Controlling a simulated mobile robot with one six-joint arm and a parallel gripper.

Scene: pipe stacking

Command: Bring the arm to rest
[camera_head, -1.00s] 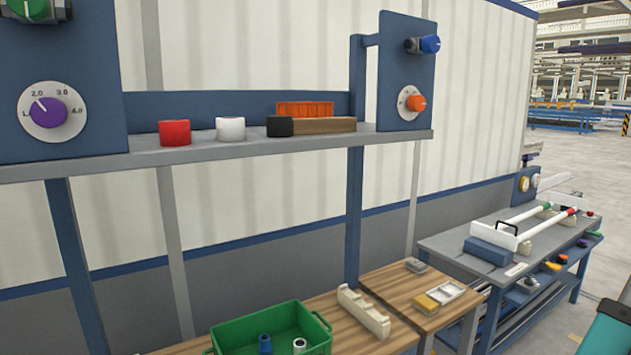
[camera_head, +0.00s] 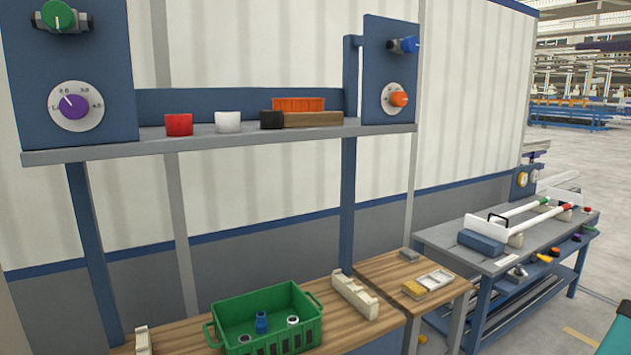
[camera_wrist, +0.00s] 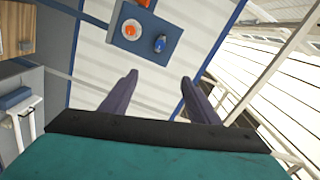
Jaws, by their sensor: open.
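My gripper (camera_wrist: 158,80) shows in the wrist view with its two dark fingers spread apart and nothing between them. The wrist view is strongly tilted. Beyond the fingers it shows the white wall and a blue panel (camera_wrist: 134,47) with an orange knob and a blue knob. In the head view the gripper's fingers are not visible; only a teal part of my arm (camera_head: 612,330) shows at the lower right edge.
Below, a green bin (camera_head: 290,338) with pipe fittings stands on a wooden table. A grey workbench (camera_head: 440,236) holding pipes stands at right.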

